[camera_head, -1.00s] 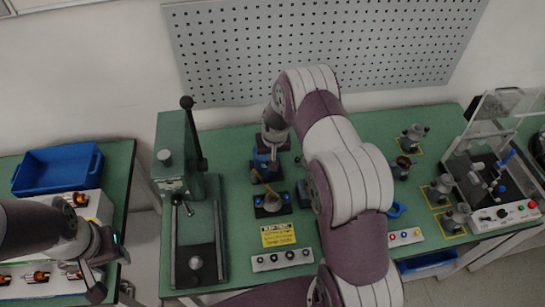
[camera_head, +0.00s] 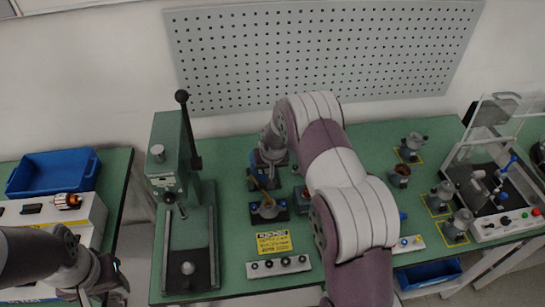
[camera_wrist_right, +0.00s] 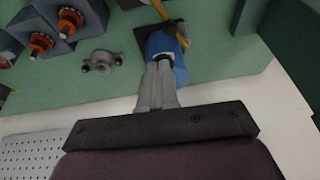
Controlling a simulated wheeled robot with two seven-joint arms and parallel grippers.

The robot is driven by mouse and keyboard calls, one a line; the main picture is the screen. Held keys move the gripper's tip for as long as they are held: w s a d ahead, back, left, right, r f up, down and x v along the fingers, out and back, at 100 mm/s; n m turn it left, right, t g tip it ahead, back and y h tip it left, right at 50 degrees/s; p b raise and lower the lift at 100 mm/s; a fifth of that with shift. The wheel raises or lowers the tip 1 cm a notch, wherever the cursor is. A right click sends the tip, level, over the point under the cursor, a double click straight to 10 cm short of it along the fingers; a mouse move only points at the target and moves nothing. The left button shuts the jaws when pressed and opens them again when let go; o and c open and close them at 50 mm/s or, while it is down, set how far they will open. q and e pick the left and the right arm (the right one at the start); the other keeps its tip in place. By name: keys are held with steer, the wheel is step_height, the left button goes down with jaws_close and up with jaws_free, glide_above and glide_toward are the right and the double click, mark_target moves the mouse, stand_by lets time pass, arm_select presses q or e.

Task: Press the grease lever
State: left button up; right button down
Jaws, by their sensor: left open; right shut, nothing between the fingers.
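The grease lever (camera_head: 262,190) is a thin yellow-brown bar on a small dark fixture left of my right arm in the head view. In the right wrist view the yellow lever (camera_wrist_right: 161,9) is at the top, beside a blue part (camera_wrist_right: 163,42). My right gripper (camera_wrist_right: 165,68) is shut and empty, its fingertips close to the blue part. I cannot tell whether they touch it. In the head view my right wrist is above the far end of the fixture. My left gripper (camera_head: 100,283) is open at the lower left, far from the lever.
A green press (camera_head: 172,165) with a tall handle stands left of the fixture. A yellow sign (camera_head: 273,242) and a button strip (camera_head: 278,265) lie in front. Several metal housings (camera_head: 441,196) and a clear-covered station (camera_head: 500,180) are to the right. A blue bin (camera_head: 52,172) sits on the left table.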

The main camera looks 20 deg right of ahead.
arm_select(q)
steer(key=f+b, duration=0.1)
steer(key=s+f+b, duration=0.1)
steer(key=b, duration=0.1)
steer(key=shift+f, duration=0.15)
arm_select(e)
steer(key=s+f+v, duration=0.1)
steer(key=s+v, duration=0.1)
steer(key=v, duration=0.9)
steer(key=shift+s+a+r, duration=0.2)
steer(key=shift+s+r, duration=0.1)
steer(key=shift+r, duration=0.05)
steer(key=shift+w, duration=0.1)
